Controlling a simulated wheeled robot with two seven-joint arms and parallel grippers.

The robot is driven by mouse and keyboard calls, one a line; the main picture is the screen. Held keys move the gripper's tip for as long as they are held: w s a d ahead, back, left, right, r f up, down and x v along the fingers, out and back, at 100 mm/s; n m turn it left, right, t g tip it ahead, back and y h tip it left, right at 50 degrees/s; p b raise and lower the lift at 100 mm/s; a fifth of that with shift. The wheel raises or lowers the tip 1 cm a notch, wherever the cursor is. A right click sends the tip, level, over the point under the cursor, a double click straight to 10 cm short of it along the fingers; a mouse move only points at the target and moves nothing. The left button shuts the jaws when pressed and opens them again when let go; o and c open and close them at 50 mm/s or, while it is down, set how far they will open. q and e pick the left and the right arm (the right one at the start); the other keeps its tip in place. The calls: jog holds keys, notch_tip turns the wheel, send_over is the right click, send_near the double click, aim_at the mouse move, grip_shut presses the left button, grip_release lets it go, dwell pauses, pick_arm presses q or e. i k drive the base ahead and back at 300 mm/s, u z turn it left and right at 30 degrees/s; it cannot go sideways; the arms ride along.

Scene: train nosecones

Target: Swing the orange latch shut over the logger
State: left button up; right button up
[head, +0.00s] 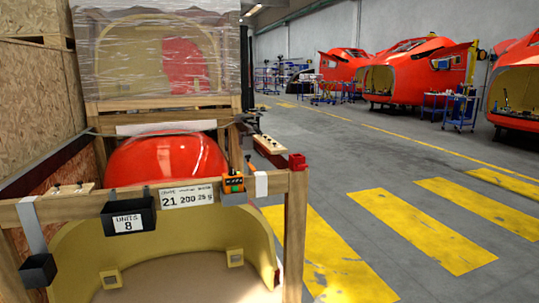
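A small orange and dark device, which looks like the logger (233,184), sits at the crate's front top rail. A grey holder (234,199) is under it on the rail. Orange shows along the device's top and side, with a small green patch on its front. At this size I cannot tell the orange latch from the logger's body, or whether the latch is open or shut. Neither of my grippers shows in the head view, and nothing is seen touching the logger.
The wooden crate (295,235) holds a red nosecone (165,160). A white label (188,196), a black "UNITS 8" bin (128,218), a black holder (38,271) and a red corner block (297,161) are on it. A wrapped crate (150,60) stands behind. Open floor (400,180) lies right.

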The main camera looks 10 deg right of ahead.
aim_at(251, 167)
jog(key=z, duration=0.5)
jog(key=i, duration=0.95)
jog(key=z, duration=0.1)
